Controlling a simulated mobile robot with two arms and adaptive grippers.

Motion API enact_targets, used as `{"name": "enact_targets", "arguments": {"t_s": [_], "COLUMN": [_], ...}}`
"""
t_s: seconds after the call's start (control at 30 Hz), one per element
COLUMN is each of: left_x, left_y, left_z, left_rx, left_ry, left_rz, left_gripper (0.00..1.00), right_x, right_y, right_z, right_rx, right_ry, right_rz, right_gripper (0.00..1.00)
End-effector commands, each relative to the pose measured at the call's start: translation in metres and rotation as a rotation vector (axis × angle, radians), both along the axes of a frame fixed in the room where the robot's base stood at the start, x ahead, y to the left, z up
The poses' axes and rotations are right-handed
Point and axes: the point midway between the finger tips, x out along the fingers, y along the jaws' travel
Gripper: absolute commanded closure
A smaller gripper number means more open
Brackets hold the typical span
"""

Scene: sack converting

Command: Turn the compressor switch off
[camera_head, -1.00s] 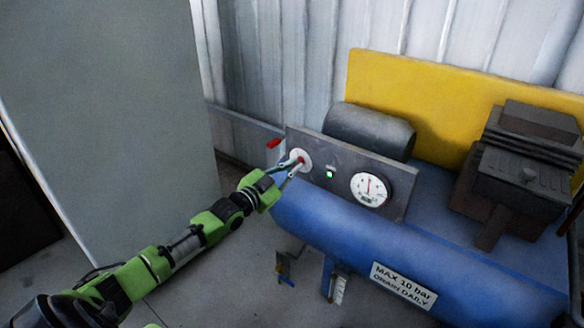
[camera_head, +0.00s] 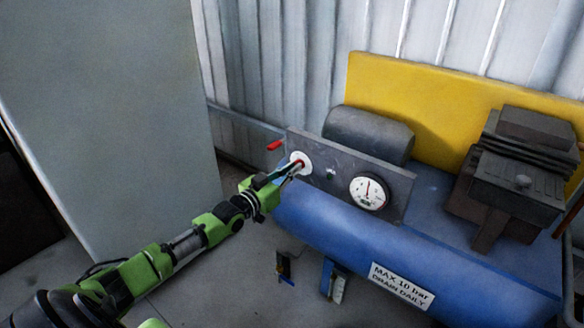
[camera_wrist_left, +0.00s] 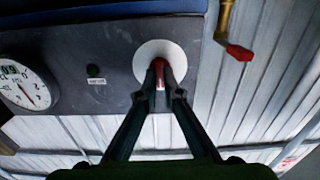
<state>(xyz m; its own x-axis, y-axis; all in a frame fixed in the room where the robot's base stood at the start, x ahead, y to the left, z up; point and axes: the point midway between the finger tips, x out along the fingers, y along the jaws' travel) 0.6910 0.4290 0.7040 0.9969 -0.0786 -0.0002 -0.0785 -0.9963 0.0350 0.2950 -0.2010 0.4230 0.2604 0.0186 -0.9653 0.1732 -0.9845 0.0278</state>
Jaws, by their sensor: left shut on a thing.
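The compressor switch is a red knob (camera_wrist_left: 158,66) on a round white plate (camera_head: 304,158) at the left end of the grey panel (camera_head: 398,185). My left gripper (camera_head: 296,168) reaches the switch from the lower left. In the left wrist view its two dark fingers (camera_wrist_left: 166,88) are shut on the red knob, hiding part of it. The small indicator lamp (camera_head: 330,174) to the right of the switch is dark green and unlit; it also shows unlit in the left wrist view (camera_wrist_left: 93,71). My right gripper is not in view.
A white pressure gauge (camera_head: 369,192) sits on the panel's right part. A red-handled lever (camera_head: 274,145) sticks out just left of the panel. The blue tank (camera_head: 345,235) lies below, and a grey cabinet (camera_head: 110,110) stands at the left.

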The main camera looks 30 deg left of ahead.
Motion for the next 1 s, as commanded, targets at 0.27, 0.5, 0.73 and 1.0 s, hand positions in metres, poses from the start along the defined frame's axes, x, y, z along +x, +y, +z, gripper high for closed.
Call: {"name": "enact_targets", "arguments": {"t_s": [0.27,0.5,0.73,1.0], "left_x": [0.000,0.000,0.000,0.000], "left_y": [0.001,0.002,0.002,0.002], "left_z": [0.000,-0.001,-0.001,-0.001], "left_rx": [-0.241,-0.394,-0.476,-0.504], "left_ry": [0.019,0.031,0.037,0.041], "left_rz": [0.000,0.000,0.000,0.000], "left_gripper": [1.00,1.00,1.00,1.00], "right_x": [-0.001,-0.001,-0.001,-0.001], "right_y": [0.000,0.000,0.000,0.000], "right_z": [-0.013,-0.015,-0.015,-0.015], "right_rx": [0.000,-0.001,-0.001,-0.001], "right_ry": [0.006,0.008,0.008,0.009], "right_rz": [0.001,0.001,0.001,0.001], "right_gripper": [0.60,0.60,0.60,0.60]}}
